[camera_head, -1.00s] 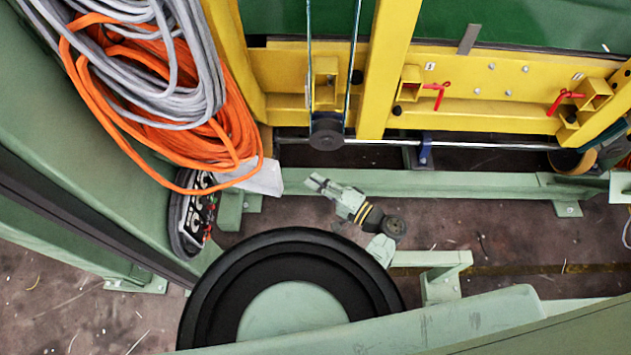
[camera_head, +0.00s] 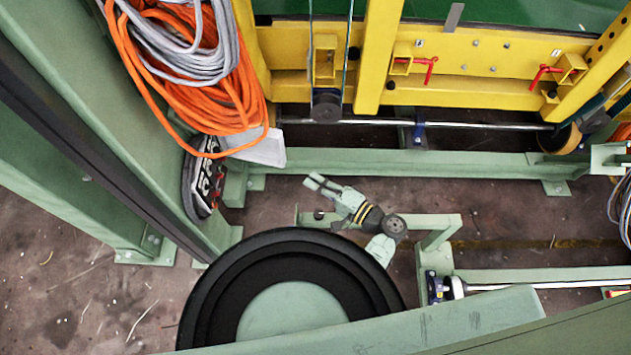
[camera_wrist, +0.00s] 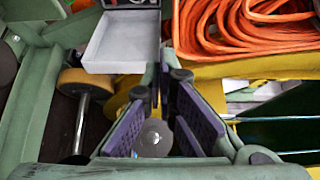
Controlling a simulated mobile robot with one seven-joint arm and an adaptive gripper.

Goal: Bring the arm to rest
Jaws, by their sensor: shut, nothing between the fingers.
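My gripper (camera_head: 313,182) shows in the head view at the end of my short, folded-looking arm, to the upper right of the big black round shape. It points to the upper left, over the dark floor just in front of a green beam (camera_head: 400,162). It is shut and empty. In the wrist view my gripper (camera_wrist: 168,118) shows its purple-padded fingers, with a grey round disc (camera_wrist: 153,138) seen behind and between them. No object is held.
A yellow frame (camera_head: 480,93) with red handles stands beyond the green beam. A green bracket (camera_head: 435,222) lies close right of my arm.

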